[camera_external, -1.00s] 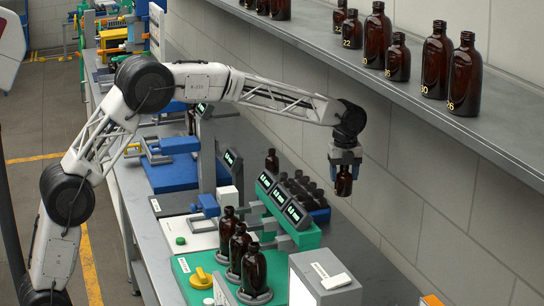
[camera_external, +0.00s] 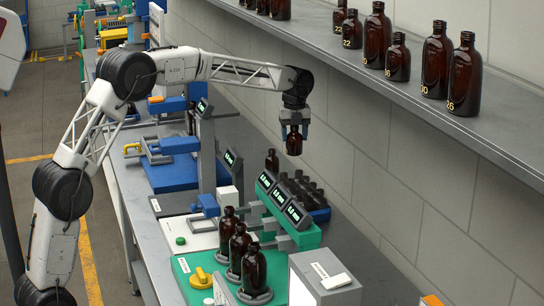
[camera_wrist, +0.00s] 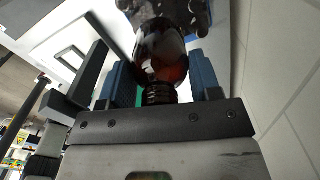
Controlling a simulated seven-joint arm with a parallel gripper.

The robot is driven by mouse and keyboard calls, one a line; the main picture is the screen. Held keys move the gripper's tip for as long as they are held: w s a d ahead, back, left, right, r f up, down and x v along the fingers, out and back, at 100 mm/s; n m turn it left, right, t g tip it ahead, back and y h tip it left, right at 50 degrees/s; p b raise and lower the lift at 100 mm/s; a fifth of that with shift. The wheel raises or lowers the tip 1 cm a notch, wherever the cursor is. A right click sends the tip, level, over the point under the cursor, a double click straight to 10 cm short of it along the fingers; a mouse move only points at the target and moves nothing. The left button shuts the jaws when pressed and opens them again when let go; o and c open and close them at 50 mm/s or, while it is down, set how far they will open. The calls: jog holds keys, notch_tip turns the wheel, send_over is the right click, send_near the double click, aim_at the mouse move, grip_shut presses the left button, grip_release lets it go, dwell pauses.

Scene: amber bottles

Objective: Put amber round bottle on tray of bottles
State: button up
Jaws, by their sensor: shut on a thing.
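My gripper (camera_external: 293,122) is shut on an amber round bottle (camera_external: 294,144) and holds it in the air, above and behind the row of displays. In the wrist view the bottle (camera_wrist: 162,55) sits between the two blue fingers (camera_wrist: 160,85), its ribbed neck toward the palm. The blue tray of bottles (camera_external: 321,215) lies on the bench behind the displays, below and right of my gripper, with several small dark bottles in it. Dark bottle shapes show at the top of the wrist view. One amber bottle (camera_external: 272,160) stands at the tray's far left end.
A green fixture with several tilted displays (camera_external: 281,194) stands in front of the tray. Several amber bottles stand on a green station (camera_external: 254,270) nearer the camera. A grey shelf (camera_external: 400,82) with bottles runs along the wall at right. A grey box (camera_external: 322,281) stands in front.

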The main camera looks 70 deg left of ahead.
aim_at(294, 148)
jog(key=shift+f, duration=0.1)
dwell(0.3)
jog(key=shift+f, duration=2.4)
jog(key=shift+f, duration=2.45)
jog(key=shift+f, duration=0.15)
jog(key=o, duration=1)
jog(key=shift+c, duration=0.2)
notch_tip(294, 148, up, 12)
jog(key=shift+f, duration=0.1)
jog(key=shift+r, duration=0.25)
